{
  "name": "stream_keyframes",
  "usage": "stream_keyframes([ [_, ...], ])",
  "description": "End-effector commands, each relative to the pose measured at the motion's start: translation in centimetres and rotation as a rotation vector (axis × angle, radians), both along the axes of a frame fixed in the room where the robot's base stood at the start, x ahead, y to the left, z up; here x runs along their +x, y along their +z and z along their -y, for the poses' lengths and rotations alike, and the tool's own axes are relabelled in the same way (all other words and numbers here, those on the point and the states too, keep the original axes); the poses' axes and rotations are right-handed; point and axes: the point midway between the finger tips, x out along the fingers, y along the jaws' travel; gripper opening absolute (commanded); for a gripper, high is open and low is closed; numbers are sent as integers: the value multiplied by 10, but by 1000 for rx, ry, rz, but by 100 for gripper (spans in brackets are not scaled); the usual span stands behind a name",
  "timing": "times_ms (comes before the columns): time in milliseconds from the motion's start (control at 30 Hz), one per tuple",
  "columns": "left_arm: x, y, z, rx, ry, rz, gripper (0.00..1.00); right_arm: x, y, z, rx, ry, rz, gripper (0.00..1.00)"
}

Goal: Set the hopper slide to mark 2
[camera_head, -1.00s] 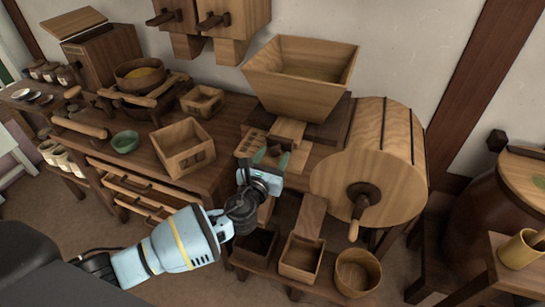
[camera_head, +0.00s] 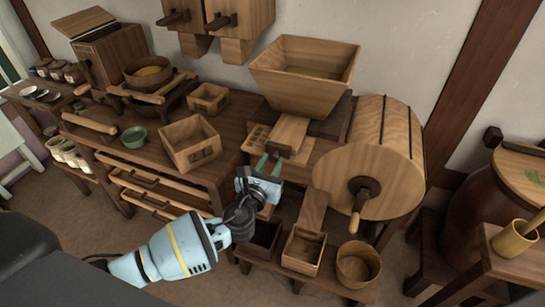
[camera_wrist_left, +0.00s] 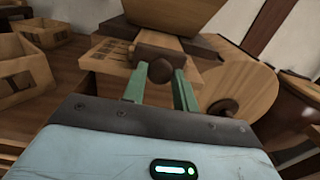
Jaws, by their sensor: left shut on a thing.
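The hopper (camera_head: 304,78) is a wide wooden box, open at the top, at the back of the bench. Its pale wooden slide (camera_head: 290,132) sticks out below it toward me. The slide's dark end handle (camera_wrist_left: 160,53) and round knob (camera_wrist_left: 160,71) show in the left wrist view. My left gripper (camera_head: 270,165) has green fingers shut on the knob, one finger on each side. A pale board (camera_wrist_left: 108,52) with dark marks lies left of the slide; I cannot read the marks. My right gripper is not in view.
A wooden drum (camera_head: 372,155) with a crank stands close to the right of the slide. An open wooden box (camera_head: 190,145) stands to the left. Several bins, including a square one (camera_head: 302,250), sit on a low shelf below my left gripper.

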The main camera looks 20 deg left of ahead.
Motion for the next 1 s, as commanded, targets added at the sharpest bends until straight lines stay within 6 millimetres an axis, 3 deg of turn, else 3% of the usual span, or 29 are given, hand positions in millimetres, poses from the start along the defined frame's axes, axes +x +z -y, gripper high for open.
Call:
stream_keyframes([
  [233,1,3,-1,-1,1,5,0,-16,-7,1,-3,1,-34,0],
  [267,1,3,-1,-1,1,5,30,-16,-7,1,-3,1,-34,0],
  [433,1,2,0,0,1,5,51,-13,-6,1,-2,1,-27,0],
  [767,-2,2,0,-1,0,4,51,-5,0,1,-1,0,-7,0],
  [1000,-35,2,-2,-1,-1,3,51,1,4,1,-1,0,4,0],
])
